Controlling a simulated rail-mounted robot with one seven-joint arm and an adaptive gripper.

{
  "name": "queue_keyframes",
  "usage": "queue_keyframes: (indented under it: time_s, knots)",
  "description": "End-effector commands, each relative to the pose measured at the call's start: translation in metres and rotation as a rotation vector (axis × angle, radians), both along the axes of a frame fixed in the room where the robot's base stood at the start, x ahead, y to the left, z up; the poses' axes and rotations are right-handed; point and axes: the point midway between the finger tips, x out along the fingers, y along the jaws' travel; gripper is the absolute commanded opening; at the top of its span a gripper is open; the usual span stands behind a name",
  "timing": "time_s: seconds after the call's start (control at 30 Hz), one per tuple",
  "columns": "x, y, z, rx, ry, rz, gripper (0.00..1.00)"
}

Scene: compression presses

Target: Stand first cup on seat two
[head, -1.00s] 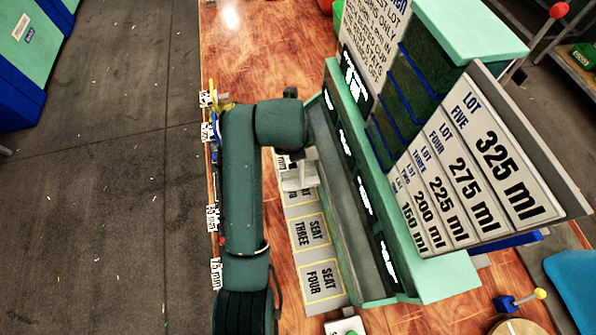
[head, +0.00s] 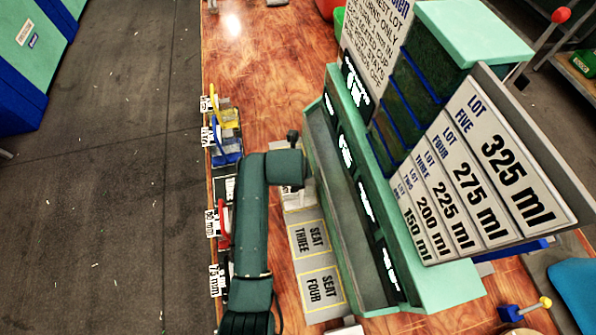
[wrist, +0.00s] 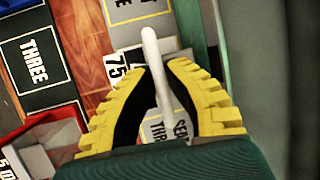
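My gripper (wrist: 166,66) has two yellow-edged fingers in the wrist view, reaching over the grey seat strip. A pale, round-ended bar (wrist: 151,45) stands between them; I cannot tell whether they clamp it or only flank it. In the head view, a pale piece (head: 296,197) shows below my wrist, partly hidden, just above seat three on the strip. It may be the cup, but its body is not clear. Seat three (head: 312,238) and seat four (head: 321,288) are readable plates. The seat two label is hidden.
The green press housing (head: 440,285) rises close to the right of the seats. Labelled yellow (head: 229,117), blue (head: 230,150) and red (head: 223,228) items line the table's left edge. The wooden tabletop (head: 262,70) is clear at the back.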

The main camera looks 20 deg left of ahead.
Motion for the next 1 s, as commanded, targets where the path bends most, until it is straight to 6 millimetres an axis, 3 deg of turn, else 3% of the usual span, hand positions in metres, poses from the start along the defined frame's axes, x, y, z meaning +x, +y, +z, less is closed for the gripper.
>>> queue_keyframes:
  time_s: [0.03, 0.1, 0.47, 0.8, 1.0]
  knots:
    - [0.000, 0.000, 0.001, 0.001, -0.001, 0.000, 0.22]
    - [0.000, 0.000, 0.001, 0.000, 0.000, 0.000, 0.33]
    - [-0.001, 0.000, 0.009, 0.001, -0.002, 0.000, 0.33]
    - [-0.033, -0.006, 0.081, 0.002, -0.005, 0.001, 0.33]
    - [-0.046, -0.009, 0.109, 0.001, -0.002, 0.001, 0.33]
